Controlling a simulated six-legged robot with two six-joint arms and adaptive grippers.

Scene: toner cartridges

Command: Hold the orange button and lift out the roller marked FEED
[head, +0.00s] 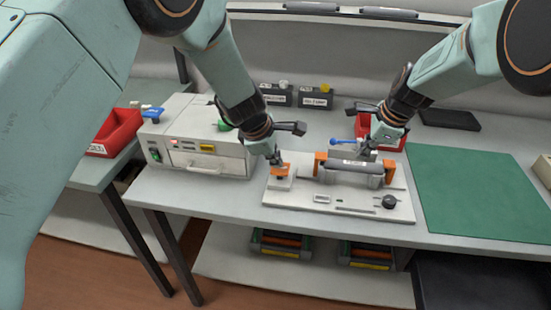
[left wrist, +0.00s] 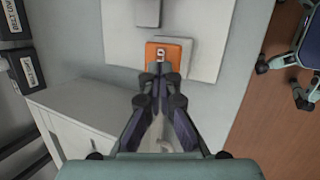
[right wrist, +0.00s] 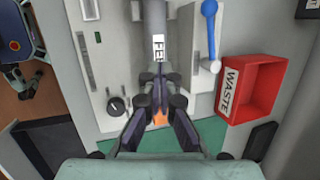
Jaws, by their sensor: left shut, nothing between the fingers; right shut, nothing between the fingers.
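The orange button (left wrist: 176,53) sits on a raised pale block at the left end of the white fixture plate (head: 330,204). My left gripper (head: 277,161) is shut, with its fingertips at the button; the left wrist view shows them over its edge. Whether they press it down I cannot tell. The grey roller (head: 345,173) lies across the fixture between orange end pieces. Its white label, partly readable as FE, shows in the right wrist view (right wrist: 158,47). My right gripper (right wrist: 159,72) is shut and empty, with its fingertips just by the label, over the roller.
A red WASTE bin (right wrist: 252,88) stands behind the fixture, beside a blue-handled lever (right wrist: 209,30). A black knob (head: 389,202) is on the plate's front right. A white machine (head: 195,140) stands at left. The green mat (head: 480,190) at right is clear.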

